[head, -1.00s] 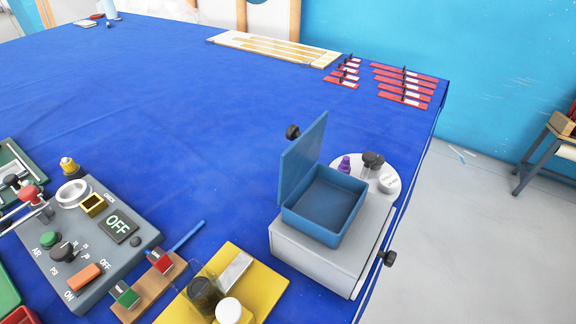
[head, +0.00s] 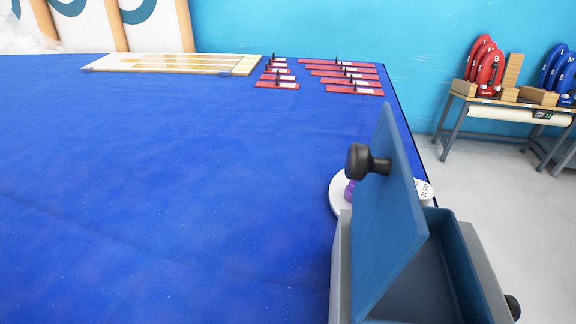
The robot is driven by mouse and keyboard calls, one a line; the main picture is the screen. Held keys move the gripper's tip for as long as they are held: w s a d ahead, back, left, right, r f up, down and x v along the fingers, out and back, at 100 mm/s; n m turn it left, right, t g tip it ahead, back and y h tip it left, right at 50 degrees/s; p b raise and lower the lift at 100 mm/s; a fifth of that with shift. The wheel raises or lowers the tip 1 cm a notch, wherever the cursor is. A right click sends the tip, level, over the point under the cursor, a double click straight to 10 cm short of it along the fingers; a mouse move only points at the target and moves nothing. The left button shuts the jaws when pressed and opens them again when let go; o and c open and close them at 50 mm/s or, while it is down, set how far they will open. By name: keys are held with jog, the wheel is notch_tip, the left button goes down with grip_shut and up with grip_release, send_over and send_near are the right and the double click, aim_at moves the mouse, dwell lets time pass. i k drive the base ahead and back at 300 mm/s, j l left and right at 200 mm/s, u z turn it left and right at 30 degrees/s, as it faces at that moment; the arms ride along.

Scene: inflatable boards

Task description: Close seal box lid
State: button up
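The seal box (head: 462,262) is a blue open-topped box at the lower right of the head view, on a grey block (head: 341,262). Its blue lid (head: 392,215) stands raised and steeply tilted on the box's left side, with a black knob (head: 366,162) on its outer face. The box interior shows dark and seems empty. The lower part of the box is cut off by the frame. My gripper is not in view.
A white round tray (head: 337,196) with a purple item stands just behind the box. Red strips (head: 340,74) and a pale board (head: 170,64) lie at the table's far edge. The blue tabletop (head: 170,190) left of the box is clear. A bench (head: 500,100) with red and blue items stands beyond, right.

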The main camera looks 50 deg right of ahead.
aim_at(390, 226)
jog(key=k+j+u, duration=0.1)
jog(key=k, duration=0.5)
jog(key=k+j, duration=0.15)
jog(key=j, duration=0.2)
jog(key=k+j, duration=0.1)
jog(key=j, duration=0.25)
jog(key=k+j+u, duration=0.1)
jog(key=j, duration=0.25)
jog(key=k+j, duration=0.15)
jog(key=j, duration=0.2)
jog(key=k+j, duration=0.1)
jog(key=j, duration=0.7)
jog(key=j+u, duration=0.15)
jog(key=j, duration=0.35)
jog(key=i, duration=0.1)
